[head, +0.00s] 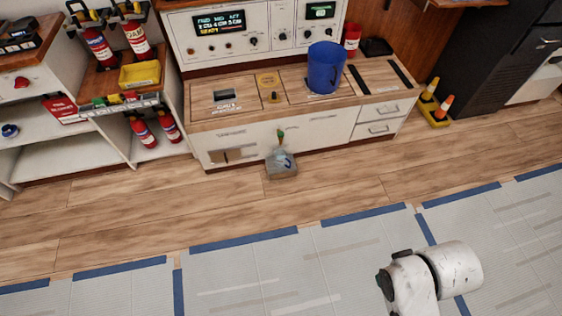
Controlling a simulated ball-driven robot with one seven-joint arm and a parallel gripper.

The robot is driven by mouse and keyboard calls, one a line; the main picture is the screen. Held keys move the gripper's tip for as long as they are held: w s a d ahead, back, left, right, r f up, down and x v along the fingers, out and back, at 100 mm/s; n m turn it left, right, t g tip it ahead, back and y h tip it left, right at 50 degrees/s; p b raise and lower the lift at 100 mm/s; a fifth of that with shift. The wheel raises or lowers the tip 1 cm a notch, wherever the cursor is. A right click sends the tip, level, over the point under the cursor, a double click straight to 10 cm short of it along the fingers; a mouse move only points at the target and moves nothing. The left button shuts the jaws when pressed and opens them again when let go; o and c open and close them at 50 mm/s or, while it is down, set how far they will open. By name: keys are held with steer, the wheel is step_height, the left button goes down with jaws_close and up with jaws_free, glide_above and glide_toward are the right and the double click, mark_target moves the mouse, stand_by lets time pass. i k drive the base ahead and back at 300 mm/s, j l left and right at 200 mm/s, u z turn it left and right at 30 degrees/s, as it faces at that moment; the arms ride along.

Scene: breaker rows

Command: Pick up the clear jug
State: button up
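A small greyish container (281,168) with a narrow, green-tipped top and a dark blue mark stands on the wood floor against the front of the low cabinet. It looks partly see-through and is the closest match to the clear jug, but it is too small to be sure. A blue bucket-like vessel (325,68) stands on the cabinet top and looks solid blue, not clear. Part of my white arm shows at the lower right, well away from both. My gripper's fingers are not visible.
The low cabinet (240,143) carries a control panel (220,22) behind its top. Red extinguishers (143,131) and shelves (50,160) stand at left. Orange cones (443,107) on a yellow base stand at right. The wood floor (150,215) and taped pale mats (260,270) are clear.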

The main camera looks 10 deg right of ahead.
mark_target(280, 155)
steer(key=i+l, duration=0.1)
steer(key=i, duration=2.1)
